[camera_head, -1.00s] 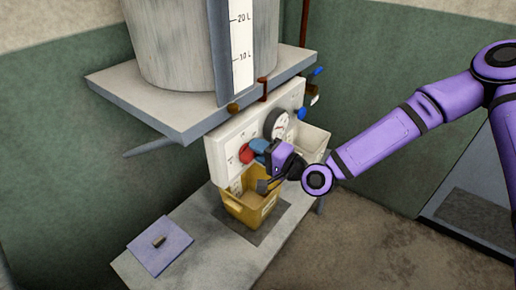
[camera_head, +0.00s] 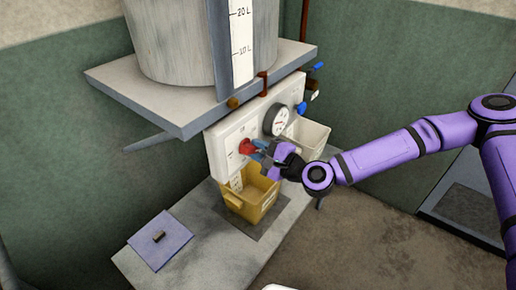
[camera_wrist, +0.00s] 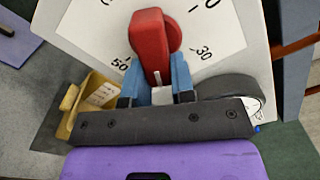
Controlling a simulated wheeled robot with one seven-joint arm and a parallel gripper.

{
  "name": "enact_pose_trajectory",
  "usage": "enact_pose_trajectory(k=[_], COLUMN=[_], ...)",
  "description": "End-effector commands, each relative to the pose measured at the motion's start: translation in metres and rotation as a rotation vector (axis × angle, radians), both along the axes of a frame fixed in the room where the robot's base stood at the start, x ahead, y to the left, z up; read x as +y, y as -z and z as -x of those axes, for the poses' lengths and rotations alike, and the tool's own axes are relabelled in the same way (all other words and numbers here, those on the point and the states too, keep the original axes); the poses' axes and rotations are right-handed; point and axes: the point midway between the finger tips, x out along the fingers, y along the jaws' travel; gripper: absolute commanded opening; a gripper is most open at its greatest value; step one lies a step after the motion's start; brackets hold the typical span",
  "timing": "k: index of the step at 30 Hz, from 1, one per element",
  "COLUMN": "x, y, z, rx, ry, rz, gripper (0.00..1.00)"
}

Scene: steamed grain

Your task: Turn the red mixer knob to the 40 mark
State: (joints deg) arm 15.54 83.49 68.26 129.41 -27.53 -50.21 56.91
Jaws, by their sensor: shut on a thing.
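The red mixer knob (camera_head: 246,146) is on the white panel (camera_head: 222,135). In the wrist view the red knob (camera_wrist: 150,40) has a long bar pointing down toward my gripper. My gripper (camera_wrist: 157,76) is shut on that bar, with a blue finger on each side. The dial plate (camera_wrist: 90,25) shows 50 left of the bar and 30 right of it. The bar lies between these two numbers, and no 40 is visible; the bar and fingers cover that part. In the head view my gripper (camera_head: 259,150) is at the knob, its fingers partly hidden.
A round gauge (camera_head: 275,121) is right of the knob. A yellow bin (camera_head: 262,208) stands below the panel, and a pale bin (camera_head: 312,137) is to the right. A shelf (camera_head: 150,105) with a large tank (camera_head: 178,45) overhangs the panel. A purple mat (camera_head: 172,228) lies at the bench's left.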

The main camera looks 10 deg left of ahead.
Motion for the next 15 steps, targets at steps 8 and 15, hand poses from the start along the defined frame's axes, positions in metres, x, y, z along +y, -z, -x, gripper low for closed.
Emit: enact_pose_trajectory(k=[8, 15], x=[0.0, -0.0002], y=[0.0008, 0.001], z=[0.0004, 0.0004], rx=[0.014, 0.013], ry=[-0.001, -0.001], rz=[-0.004, -0.003], gripper=[0.0, 0.3])
